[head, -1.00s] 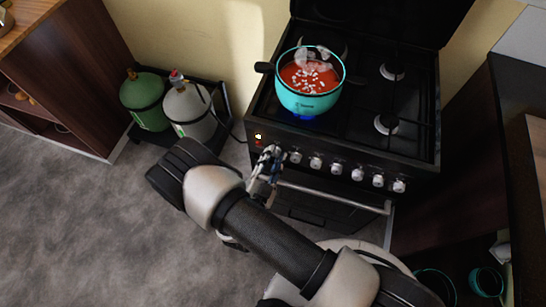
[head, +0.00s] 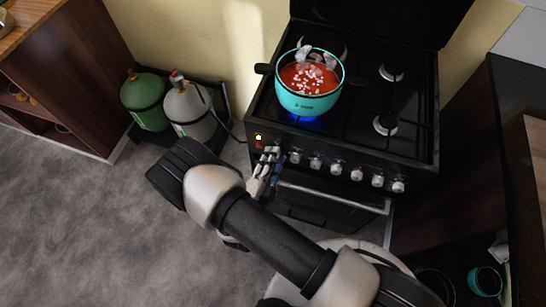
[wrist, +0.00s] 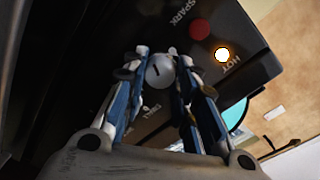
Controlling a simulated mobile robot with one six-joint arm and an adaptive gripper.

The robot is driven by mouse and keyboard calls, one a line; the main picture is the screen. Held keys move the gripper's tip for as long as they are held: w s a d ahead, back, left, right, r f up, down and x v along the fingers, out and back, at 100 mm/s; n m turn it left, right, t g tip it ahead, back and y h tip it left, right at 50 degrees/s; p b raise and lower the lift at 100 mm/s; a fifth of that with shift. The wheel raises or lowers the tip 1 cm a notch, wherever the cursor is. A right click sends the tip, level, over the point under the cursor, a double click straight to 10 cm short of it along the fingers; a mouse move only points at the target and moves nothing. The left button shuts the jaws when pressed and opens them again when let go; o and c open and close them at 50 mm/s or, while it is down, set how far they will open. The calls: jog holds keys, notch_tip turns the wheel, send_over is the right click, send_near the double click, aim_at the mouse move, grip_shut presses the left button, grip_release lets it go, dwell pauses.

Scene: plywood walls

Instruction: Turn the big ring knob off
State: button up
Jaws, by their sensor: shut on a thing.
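My gripper (head: 270,153) is at the left end of the black stove's front panel. In the wrist view, my gripper (wrist: 160,75) has its blue fingers closed on both sides of a round white knob (wrist: 159,71) with a dark mark. A row of silver knobs (head: 336,167) continues to the right along the panel. A blue flame (head: 308,123) burns under a turquoise pot (head: 310,102) of red food on the front left burner.
The oven handle (head: 335,198) runs below the knobs. A red button (wrist: 199,29) and a lit "HOT" lamp (wrist: 222,54) are near the held knob. Green (head: 147,112) and grey (head: 190,110) gas bottles stand left of the stove. Open floor lies in front.

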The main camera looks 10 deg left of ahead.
jog(key=shift+d+f+m+y+p, duration=0.1)
jog(key=shift+m+y+p, duration=0.3)
jog(key=shift+m, duration=6.9)
jog(key=shift+f+m+y+p, duration=0.1)
jog(key=shift+m+y+p, duration=0.25)
jog(key=shift+m, duration=6.95)
jog(key=o, duration=0.8)
jog(key=shift+r, duration=0.1)
jog(key=shift+s, duration=0.15)
